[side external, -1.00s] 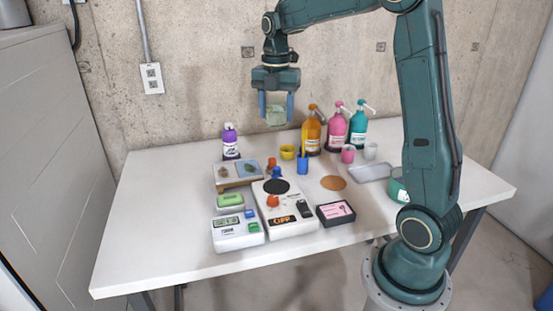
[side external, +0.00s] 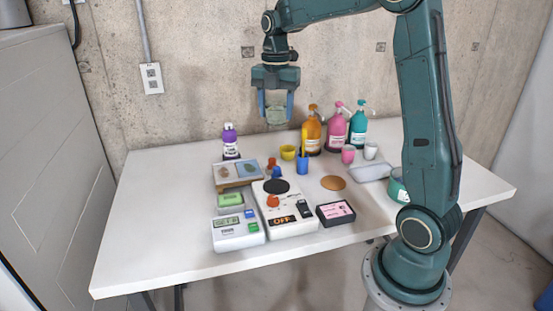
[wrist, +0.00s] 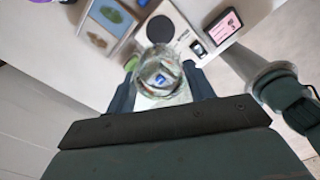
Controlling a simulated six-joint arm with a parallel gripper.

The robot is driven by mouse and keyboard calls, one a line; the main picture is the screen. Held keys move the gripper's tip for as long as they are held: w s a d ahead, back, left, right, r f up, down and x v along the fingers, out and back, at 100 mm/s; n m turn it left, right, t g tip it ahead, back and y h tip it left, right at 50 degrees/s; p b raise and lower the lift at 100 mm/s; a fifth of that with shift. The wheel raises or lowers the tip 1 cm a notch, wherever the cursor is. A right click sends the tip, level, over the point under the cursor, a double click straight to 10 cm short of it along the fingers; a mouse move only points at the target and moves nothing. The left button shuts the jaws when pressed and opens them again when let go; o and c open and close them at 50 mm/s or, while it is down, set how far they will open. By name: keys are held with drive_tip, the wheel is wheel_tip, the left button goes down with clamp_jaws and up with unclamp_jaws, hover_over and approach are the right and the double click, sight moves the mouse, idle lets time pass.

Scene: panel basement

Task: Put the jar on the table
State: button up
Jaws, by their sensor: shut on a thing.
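A clear, greenish glass jar (side external: 277,115) is held between the fingers of my gripper (side external: 276,106). It hangs in the air above the back part of the white table (side external: 150,225), apart from the surface. In the wrist view the jar (wrist: 161,76) sits between the two fingers of my gripper (wrist: 162,90), and I look down into its round mouth. Something small and blue shows through it.
Pump bottles in orange (side external: 311,135), pink (side external: 334,130) and teal (side external: 358,128) stand at the back. A purple bottle (side external: 230,142) stands back left. A hotplate-like device (side external: 288,222), a card box (side external: 336,213) and a framed tray (side external: 236,184) fill the middle. The table's left and front left are clear.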

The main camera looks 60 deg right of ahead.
drive_tip(key=w+d+f+m, duration=0.1)
drive_tip(key=w+d+f, duration=1.5)
drive_tip(key=shift+d, duration=0.35)
drive_tip(key=shift+f, duration=0.2)
drive_tip(key=shift+f, duration=3.9)
drive_tip(key=o, duration=1.1)
drive_tip(key=shift+f, duration=0.15)
